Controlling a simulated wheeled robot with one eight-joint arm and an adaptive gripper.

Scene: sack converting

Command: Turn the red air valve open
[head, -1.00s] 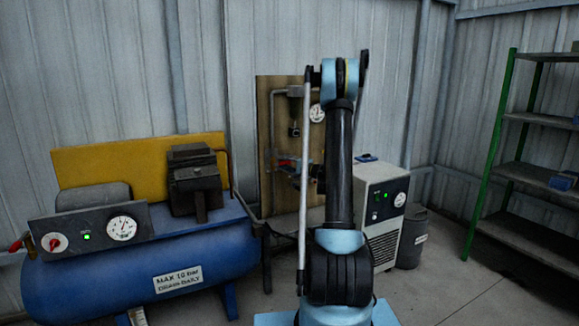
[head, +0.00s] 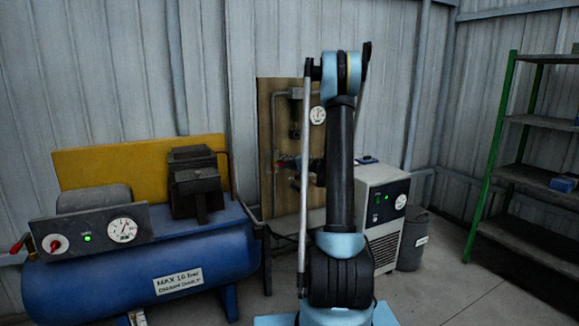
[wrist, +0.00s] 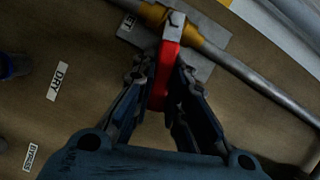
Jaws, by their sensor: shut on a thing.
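The red air valve handle (wrist: 164,75) shows in the wrist view, running from a brass and steel valve body (wrist: 170,22) on a grey pipe down between my fingers. My gripper (wrist: 162,88) is shut on the red handle, one finger on each side. The handle lies across the pipe, not along it. In the head view a little red of the valve (head: 288,158) shows on the brown board, left of my arm. My arm hides most of the gripper there.
A brown board (head: 266,110) carries pipes and a round gauge (head: 318,115). A blue compressor tank (head: 200,256) stands at left and a white dryer cabinet (head: 385,215) at right. Green-framed shelves (head: 490,160) stand at far right. Labels, one reading DRY (wrist: 58,81), sit on the board.

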